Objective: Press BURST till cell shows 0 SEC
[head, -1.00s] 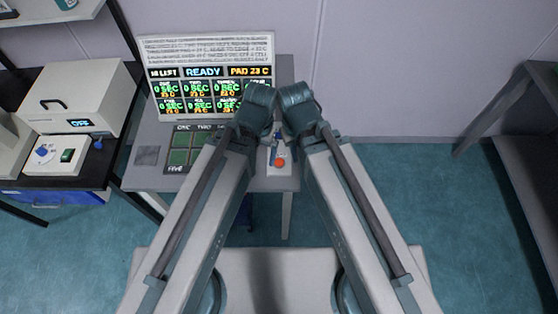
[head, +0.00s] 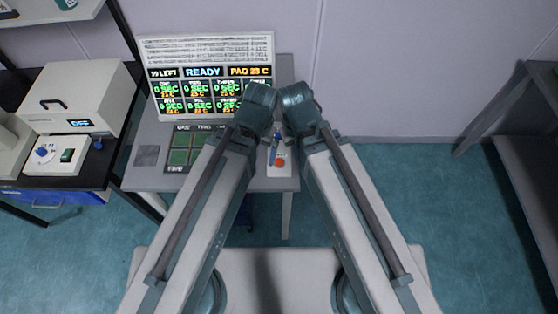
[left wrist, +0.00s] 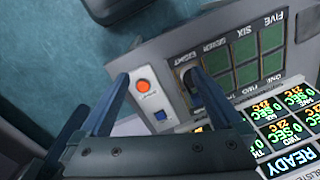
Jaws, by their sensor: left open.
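The display board (head: 207,75) stands upright at the back of the small table. It reads READY and PAD 23 C, and the cells that I can read show 0 SEC. A pale button box with an orange round button (head: 280,163) lies at the table's right. The left wrist view shows this orange button (left wrist: 143,85) and a blue button (left wrist: 160,115); their labels are not legible, so I cannot tell which is BURST. My left gripper (left wrist: 160,76) is open and empty, its fingers spread either side of the box in view.
A white oven-like instrument (head: 75,95) is on the left bench. A dark rack (head: 520,130) stands at right.

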